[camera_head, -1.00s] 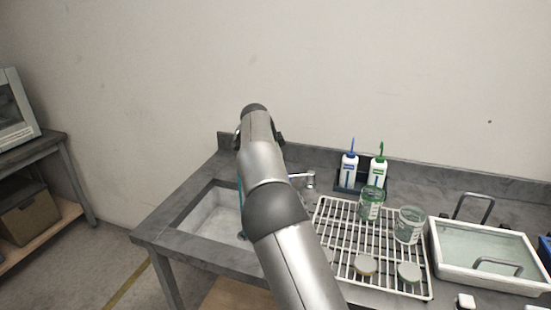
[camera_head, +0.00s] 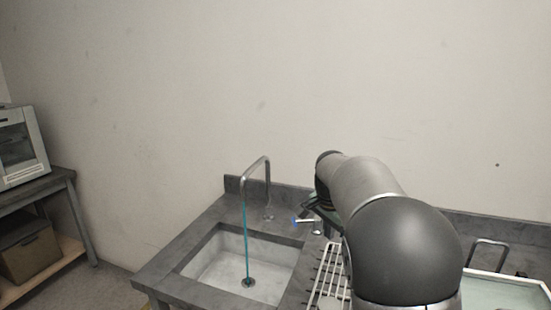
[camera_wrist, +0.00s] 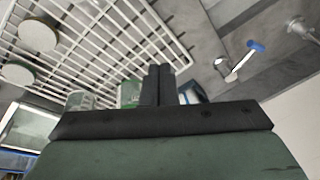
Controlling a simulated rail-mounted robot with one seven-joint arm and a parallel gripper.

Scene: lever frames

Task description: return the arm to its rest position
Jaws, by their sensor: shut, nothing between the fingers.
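My arm (camera_head: 375,200) reaches across the right half of the head view, over the bench beside the sink. My gripper (camera_wrist: 157,72) shows in the wrist view with its two dark fingers together and nothing between them. In the head view its fingers are mostly hidden by the arm. The tap lever (camera_head: 306,219), white with a blue tip, is close to the left of the arm's end. It also shows in the wrist view (camera_wrist: 242,64), right of the fingers and apart from them in the picture.
A tall tap (camera_head: 256,166) sends a thin teal stream (camera_head: 246,240) into the sink (camera_head: 215,264). The white wire rack (camera_head: 327,278) is partly hidden by my arm. The wall behind is bare.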

